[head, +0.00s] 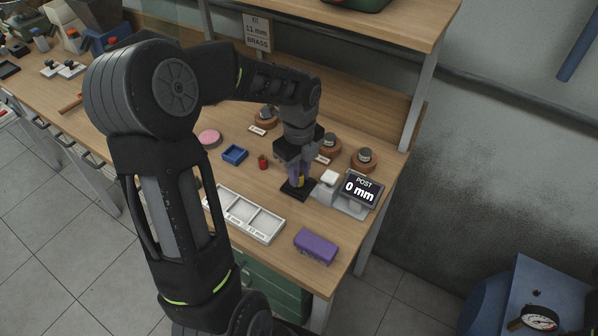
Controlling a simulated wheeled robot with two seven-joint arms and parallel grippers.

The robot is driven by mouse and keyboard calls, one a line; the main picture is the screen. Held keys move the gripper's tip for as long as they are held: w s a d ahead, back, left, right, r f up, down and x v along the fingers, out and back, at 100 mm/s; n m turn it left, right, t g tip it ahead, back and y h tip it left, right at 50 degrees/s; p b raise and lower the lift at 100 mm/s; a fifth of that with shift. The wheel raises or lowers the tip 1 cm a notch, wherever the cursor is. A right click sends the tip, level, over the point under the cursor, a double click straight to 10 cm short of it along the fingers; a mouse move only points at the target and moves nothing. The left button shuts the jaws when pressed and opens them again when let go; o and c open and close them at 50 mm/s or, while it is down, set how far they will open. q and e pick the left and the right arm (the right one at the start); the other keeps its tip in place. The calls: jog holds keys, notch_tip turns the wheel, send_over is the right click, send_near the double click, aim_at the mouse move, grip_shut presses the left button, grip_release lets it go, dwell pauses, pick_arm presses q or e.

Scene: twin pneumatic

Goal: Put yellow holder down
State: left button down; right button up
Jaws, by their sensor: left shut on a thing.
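My left gripper (297,177) points down over the right part of the workbench, with its fingers shut on the yellow holder. My right gripper is not in view.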

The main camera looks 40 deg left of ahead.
pick_arm(q)
jog(key=shift+f, duration=0.2)
jog(key=shift+f, duration=0.15)
jog(key=c, duration=1.3)
grip_release()
notch_tip(320, 180, up, 12)
jog(key=shift+r+b, duration=0.25)
jog(key=shift+b, duration=0.05)
